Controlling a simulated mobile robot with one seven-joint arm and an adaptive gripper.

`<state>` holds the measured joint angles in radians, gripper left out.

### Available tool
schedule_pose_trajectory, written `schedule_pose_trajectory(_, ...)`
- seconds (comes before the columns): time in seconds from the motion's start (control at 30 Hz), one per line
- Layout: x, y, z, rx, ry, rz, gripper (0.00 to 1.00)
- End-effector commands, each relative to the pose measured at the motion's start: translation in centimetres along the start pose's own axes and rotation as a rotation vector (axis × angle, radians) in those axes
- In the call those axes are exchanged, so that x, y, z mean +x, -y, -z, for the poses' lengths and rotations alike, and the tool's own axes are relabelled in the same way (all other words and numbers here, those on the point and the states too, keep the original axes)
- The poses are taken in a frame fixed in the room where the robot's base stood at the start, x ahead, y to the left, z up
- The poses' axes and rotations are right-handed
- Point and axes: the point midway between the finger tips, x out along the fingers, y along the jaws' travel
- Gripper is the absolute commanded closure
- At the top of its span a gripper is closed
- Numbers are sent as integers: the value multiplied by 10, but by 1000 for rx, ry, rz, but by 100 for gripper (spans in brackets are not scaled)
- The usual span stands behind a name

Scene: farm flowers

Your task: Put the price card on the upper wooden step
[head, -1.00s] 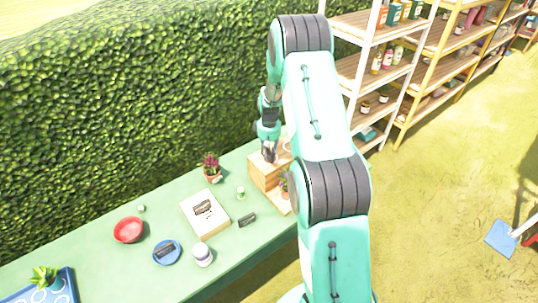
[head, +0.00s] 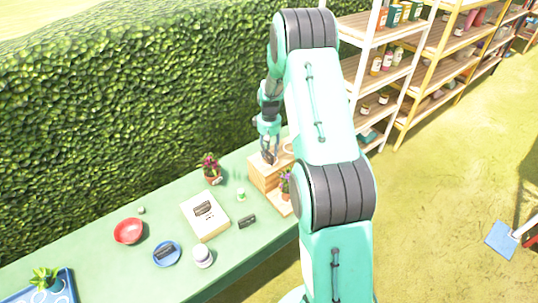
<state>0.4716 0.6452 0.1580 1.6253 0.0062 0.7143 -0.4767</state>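The wooden step stand is at the right end of the green table. Its upper wooden step (head: 259,163) is at the back, and the lower step (head: 279,206) is in front. My gripper (head: 268,160) points down at the upper step, close above its top; whether it touches is too small to tell. I cannot tell whether its fingers hold anything. Small dark cards show in several places: one on the table (head: 247,221), one on a pale wooden box (head: 203,208), and one on a blue plate (head: 165,251). My arm hides part of the stand's right side.
A potted plant (head: 211,168) and a small green-and-white jar (head: 241,195) stand left of the stand. Another plant (head: 285,184) is on the lower step. A red bowl (head: 128,231) and a lidded jar (head: 202,255) are farther left. A hedge borders the table's back.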

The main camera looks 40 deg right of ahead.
Motion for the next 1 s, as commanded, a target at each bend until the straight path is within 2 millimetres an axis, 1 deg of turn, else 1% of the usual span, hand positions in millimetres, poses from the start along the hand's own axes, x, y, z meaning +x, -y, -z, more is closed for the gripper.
schedule_pose_trajectory(0.03,-11,-1,1,0,-3,-2,62)
schedule_pose_trajectory(0.3,-55,-1,1,0,-3,-2,62)
schedule_pose_trajectory(0.5,-76,0,1,0,-2,-1,62)
schedule_pose_trajectory(0.7,-83,0,0,0,0,0,62)
schedule_pose_trajectory(1.0,-83,0,0,0,0,0,62)
